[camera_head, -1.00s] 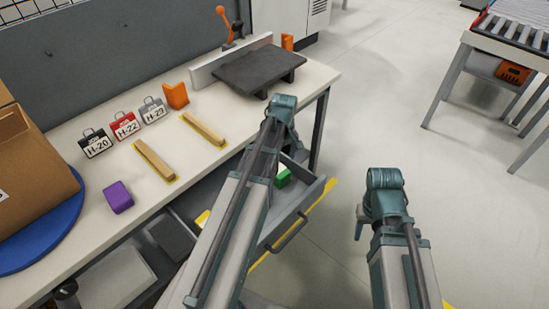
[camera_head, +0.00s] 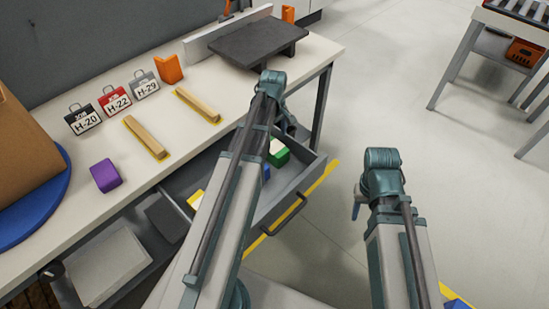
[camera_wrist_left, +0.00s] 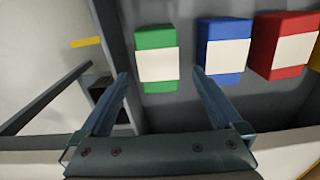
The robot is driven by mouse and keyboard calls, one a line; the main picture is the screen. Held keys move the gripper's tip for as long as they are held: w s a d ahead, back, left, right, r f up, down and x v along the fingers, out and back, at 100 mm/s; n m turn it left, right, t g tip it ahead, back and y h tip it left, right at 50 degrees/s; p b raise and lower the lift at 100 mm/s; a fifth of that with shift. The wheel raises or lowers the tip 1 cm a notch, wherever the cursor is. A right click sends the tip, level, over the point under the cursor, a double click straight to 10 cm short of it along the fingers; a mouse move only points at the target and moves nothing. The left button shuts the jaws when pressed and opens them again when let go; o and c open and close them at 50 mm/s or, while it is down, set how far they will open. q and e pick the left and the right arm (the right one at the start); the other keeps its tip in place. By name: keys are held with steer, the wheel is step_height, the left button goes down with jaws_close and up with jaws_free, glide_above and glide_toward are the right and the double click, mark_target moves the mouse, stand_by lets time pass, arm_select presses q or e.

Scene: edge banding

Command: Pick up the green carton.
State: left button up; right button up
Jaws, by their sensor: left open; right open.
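The green carton (camera_head: 279,154) lies in the open drawer under the bench, partly hidden by my left arm in the head view. In the left wrist view the green carton (camera_wrist_left: 156,40), with a white label band, appears between the two open fingers of my left gripper (camera_wrist_left: 160,73). The fingers are empty, and the carton lies beyond their tips. In the head view my left gripper (camera_head: 293,130) is above the drawer, largely hidden by its own wrist. My right gripper (camera_head: 357,204) is open, right of the drawer over the floor, mostly hidden by its wrist.
A blue carton (camera_wrist_left: 224,32) and a red carton (camera_wrist_left: 281,32) stand beside the green one, with a yellow one at the picture's edge. The drawer wall (camera_head: 300,186) and handle (camera_head: 285,215) are close by. The bench top (camera_head: 215,150) is above.

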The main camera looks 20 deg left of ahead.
mark_target(275, 146)
arm_select(q)
steer(key=shift+w+f+b, duration=0.15)
steer(key=shift+f+b, duration=3.55)
steer(key=shift+f, duration=0.55)
steer(key=shift+r, duration=0.1)
steer(key=c, duration=1.4)
steer(key=shift+r, duration=0.1)
step_height(275, 146, up, 10)
steer(key=p, duration=1)
